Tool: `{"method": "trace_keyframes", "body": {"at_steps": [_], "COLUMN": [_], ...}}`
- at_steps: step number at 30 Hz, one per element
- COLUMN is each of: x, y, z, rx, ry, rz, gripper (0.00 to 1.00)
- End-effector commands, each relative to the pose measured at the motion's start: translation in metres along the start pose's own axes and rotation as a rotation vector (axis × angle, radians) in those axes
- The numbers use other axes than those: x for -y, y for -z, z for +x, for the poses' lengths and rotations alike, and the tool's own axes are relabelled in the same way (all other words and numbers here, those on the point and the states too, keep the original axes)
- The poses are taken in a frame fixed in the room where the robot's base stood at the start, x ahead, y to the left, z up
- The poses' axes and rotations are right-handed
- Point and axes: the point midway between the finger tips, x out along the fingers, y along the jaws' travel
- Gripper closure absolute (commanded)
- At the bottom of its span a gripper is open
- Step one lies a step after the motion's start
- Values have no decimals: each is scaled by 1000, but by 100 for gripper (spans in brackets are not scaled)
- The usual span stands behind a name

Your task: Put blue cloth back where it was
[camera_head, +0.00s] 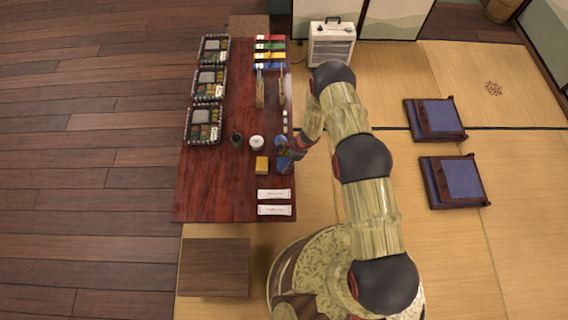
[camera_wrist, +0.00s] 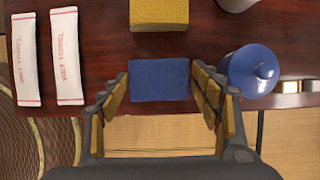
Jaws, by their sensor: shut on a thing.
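The blue cloth (camera_wrist: 158,80) is a flat, folded rectangle between the two fingers of my gripper (camera_wrist: 160,86) in the wrist view. The fingers press on its left and right sides. It shows over the edge of the dark red table; I cannot tell whether it touches the tabletop. In the head view my gripper (camera_head: 284,158) is at the table's right edge, and the cloth there is mostly hidden by the gripper.
A blue lidded pot (camera_wrist: 252,70) stands close right of my fingers. A yellow folded cloth (camera_wrist: 159,14) lies beyond the blue one. Two white packets (camera_wrist: 66,55) lie to the left. Lunch boxes (camera_head: 203,125) line the table's (camera_head: 215,185) far-left side.

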Motion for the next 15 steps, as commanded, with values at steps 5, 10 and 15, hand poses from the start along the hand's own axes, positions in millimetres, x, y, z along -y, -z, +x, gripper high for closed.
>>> {"method": "trace_keyframes", "body": {"at_steps": [5,10,15], "x": [2,2,2], "y": [1,1,2], "z": [2,4,5], "rx": [0,0,0], "ry": [3,3,2], "rz": [-1,-1,-1], "gripper": [60,60,31]}}
